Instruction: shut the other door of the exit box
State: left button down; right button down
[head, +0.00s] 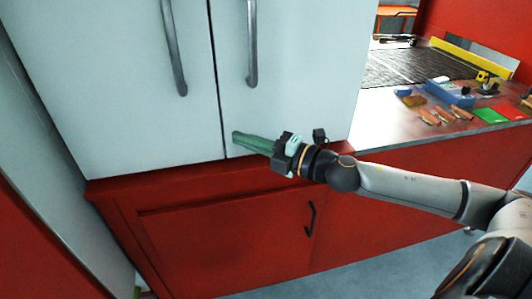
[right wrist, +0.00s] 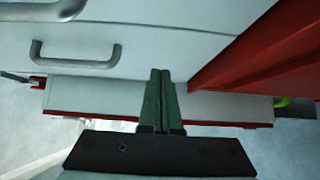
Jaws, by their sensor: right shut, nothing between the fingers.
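The exit box is a pale cabinet with two doors. The left door (head: 120,90) and right door (head: 300,80) meet at a narrow dark seam and look about flush; I cannot tell whether both are fully shut. A grey bar handle stands on the left door (head: 174,48) and another on the right door (head: 252,45). My right gripper (head: 237,138) is shut and empty, its green fingers pointing left in front of the lower doors near the seam. Contact is unclear. The fingers also show in the right wrist view (right wrist: 160,76), with a handle (right wrist: 75,55) beyond. My left gripper is out of view.
A red base cabinet (head: 225,240) with a dark handle stands below the doors. To the right, a counter (head: 400,130) carries a dark mesh belt (head: 410,66), a blue box (head: 450,94) and several small items. Grey floor (head: 380,270) is visible in front.

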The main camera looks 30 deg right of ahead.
jog(key=shift+v, duration=2.5)
jog(key=shift+s, duration=0.1)
jog(key=s+d+f+m+g+h+p, duration=0.1)
jog(key=s+f+m+h, duration=0.1)
jog(key=f+m, duration=0.35)
jog(key=s+d+f+m+h, duration=0.2)
jog(key=f+m+h, duration=0.1)
jog(key=f, duration=0.5)
jog(key=s+d+f+m+g+h+p, duration=0.1)
jog(key=f+m+h, duration=0.1)
jog(key=f+m, duration=0.35)
jog(key=s+a+f+m+g+y+p, duration=0.1)
jog(key=s+a+f+m+g+p, duration=0.1)
jog(key=s+a+f+m+g, duration=0.2)
jog(key=s+a+f+m, duration=0.3)
jog(key=s+a+f, duration=0.4)
jog(key=a+f, duration=0.4)
jog(key=shift+s, duration=0.35)
